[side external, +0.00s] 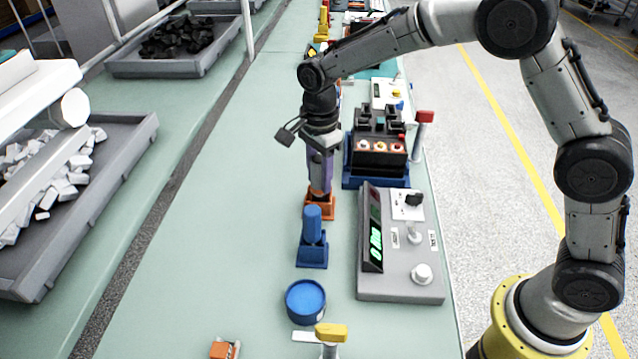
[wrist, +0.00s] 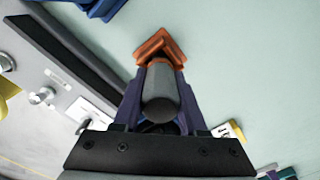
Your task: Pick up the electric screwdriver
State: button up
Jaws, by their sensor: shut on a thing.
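The electric screwdriver shows in the wrist view as a grey, round-ended body (wrist: 160,98), upright between my purple fingers. My gripper (side external: 320,186) points straight down and is shut on it. An orange holder (side external: 321,209) stands on the bench directly below my fingers; its angled orange rim (wrist: 160,45) also shows past the screwdriver in the wrist view. The screwdriver's lower end is hidden, so I cannot tell whether it touches the holder. In the side view my fingers cover most of the screwdriver.
A blue-handled tool (side external: 312,222) stands in a blue holder just in front. A grey test panel (side external: 401,272) with a green display and a breaker fixture (side external: 378,153) are to the right. A round blue container (side external: 306,301) is nearer. The bench left of the holders is clear.

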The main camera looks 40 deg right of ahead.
grip_shut()
jog(key=shift+r, duration=0.1)
notch_tip(320, 180, up, 9)
jog(key=shift+f, duration=0.1)
jog(key=shift+s+r+n, duration=0.2)
jog(key=shift+r+n, duration=0.1)
jog(key=shift+r, duration=0.3)
jog(key=d+r, duration=0.4)
jog(key=d, duration=0.4)
jog(key=s+d+r, duration=0.1)
jog(key=d+r, duration=0.3)
jog(key=d, duration=0.3)
jog(key=shift+s+d+r, duration=0.2)
jog(key=shift+s+d, duration=0.1)
jog(key=shift+d, duration=0.05)
